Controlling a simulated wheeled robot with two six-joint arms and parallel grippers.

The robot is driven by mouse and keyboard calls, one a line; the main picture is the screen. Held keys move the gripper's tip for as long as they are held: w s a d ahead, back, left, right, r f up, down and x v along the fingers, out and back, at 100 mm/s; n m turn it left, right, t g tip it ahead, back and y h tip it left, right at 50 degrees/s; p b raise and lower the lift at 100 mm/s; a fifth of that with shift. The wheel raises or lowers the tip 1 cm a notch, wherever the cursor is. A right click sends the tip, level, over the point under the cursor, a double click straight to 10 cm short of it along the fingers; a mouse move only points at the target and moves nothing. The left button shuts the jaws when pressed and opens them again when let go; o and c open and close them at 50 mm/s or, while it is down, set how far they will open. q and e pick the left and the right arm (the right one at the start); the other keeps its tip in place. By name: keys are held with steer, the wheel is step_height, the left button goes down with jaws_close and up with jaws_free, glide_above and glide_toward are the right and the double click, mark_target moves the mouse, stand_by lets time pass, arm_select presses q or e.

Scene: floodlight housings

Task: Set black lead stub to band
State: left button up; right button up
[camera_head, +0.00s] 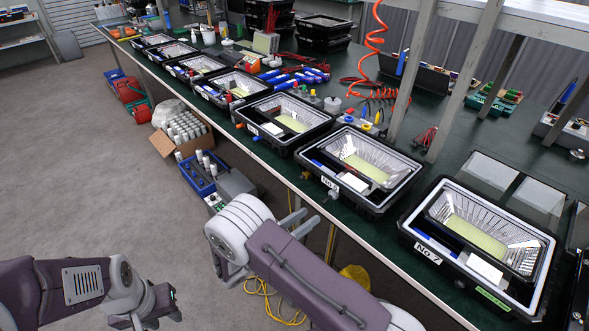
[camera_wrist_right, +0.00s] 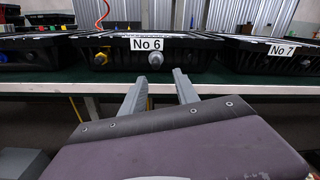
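The No 6 floodlight housing (camera_head: 330,181) stands on the green bench. I cannot pick out a black lead stub or a band for certain. My right gripper (camera_head: 300,205) is open and empty, in front of the bench edge below No 6. Its two fingers (camera_wrist_right: 160,85) point toward the grey stub, apart from it. My left gripper (camera_head: 160,305) hangs low over the floor at lower left; its fingers are unclear.
The No 7 housing (camera_head: 427,252) stands right of No 6, and more housings run along the bench (camera_head: 395,235) to the far left. A red coiled hose (camera_head: 372,45) hangs above. A cardboard box of bottles (camera_head: 180,135) and a blue crate (camera_head: 197,175) stand below the bench.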

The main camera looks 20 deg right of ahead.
mark_target(321, 204)
steer(key=shift+t, duration=0.3)
steer(key=x, duration=0.9)
steer(key=shift+w+a+r+b, duration=0.15)
steer(key=shift+w+r+b, duration=0.05)
steer(key=shift+w+b, duration=0.1)
jaws_close()
steer(key=shift+s, duration=0.1)
stand_by(0.7)
